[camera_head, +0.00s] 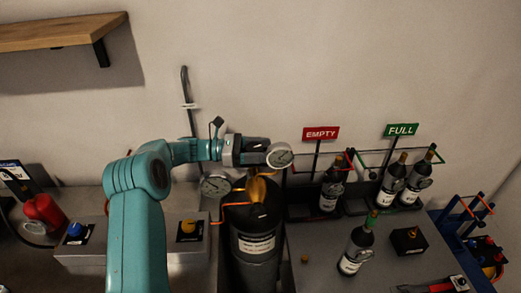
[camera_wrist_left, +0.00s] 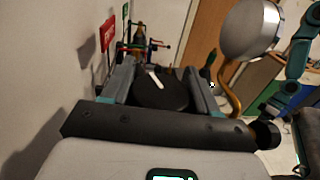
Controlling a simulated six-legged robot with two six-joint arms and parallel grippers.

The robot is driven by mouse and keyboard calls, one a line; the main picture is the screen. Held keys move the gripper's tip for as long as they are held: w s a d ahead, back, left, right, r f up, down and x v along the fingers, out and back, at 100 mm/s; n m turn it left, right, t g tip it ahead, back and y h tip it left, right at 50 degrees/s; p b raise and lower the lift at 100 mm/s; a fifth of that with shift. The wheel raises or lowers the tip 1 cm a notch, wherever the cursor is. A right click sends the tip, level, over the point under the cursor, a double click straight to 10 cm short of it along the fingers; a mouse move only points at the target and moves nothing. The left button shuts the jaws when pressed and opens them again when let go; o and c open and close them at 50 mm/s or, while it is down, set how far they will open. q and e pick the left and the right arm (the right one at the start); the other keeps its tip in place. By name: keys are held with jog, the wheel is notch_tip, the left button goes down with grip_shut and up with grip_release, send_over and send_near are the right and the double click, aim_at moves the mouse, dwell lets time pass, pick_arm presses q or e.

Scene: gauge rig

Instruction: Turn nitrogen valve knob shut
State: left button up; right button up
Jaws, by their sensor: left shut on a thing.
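My left gripper (camera_head: 258,152) reaches in from the left, above a dark cylinder (camera_head: 256,262) with a white label and brass-coloured fittings on top. In the left wrist view, its two fingers (camera_wrist_left: 163,84) are shut on a round black knob (camera_wrist_left: 162,97), one on each side. The knob carries a white pointer mark that slants up to the left. The head view does not show the knob clearly. A round gauge (camera_head: 279,155) sits at the gripper's tip; another gauge (camera_head: 215,185) is lower left. My right gripper is in neither view.
A silver round housing (camera_wrist_left: 250,30) on a brass pipe is close to the right finger. Bottles (camera_head: 393,180) stand in a rack under red EMPTY (camera_head: 321,133) and green FULL (camera_head: 401,130) signs. One bottle (camera_head: 356,248) stands in front. A wooden shelf (camera_head: 60,33) is upper left.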

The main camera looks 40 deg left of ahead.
pick_arm(q)
jog(key=shift+s+r+m+g+h, duration=0.1)
jog(key=shift+m+g+h, duration=0.55)
jog(key=shift+g, duration=0.4)
jog(key=shift+s+m+g+h, duration=0.1)
jog(key=shift+m+g+h, duration=0.35)
jog(key=shift+m+g, duration=0.5)
jog(key=o, duration=1)
jog(key=shift+c, duration=0.2)
jog(key=shift+d+r, duration=0.1)
jog(key=shift+r, duration=0.05)
notch_tip(320, 180, up, 12)
notch_tip(320, 180, up, 8)
jog(key=p, duration=0.5)
send_over(260, 149)
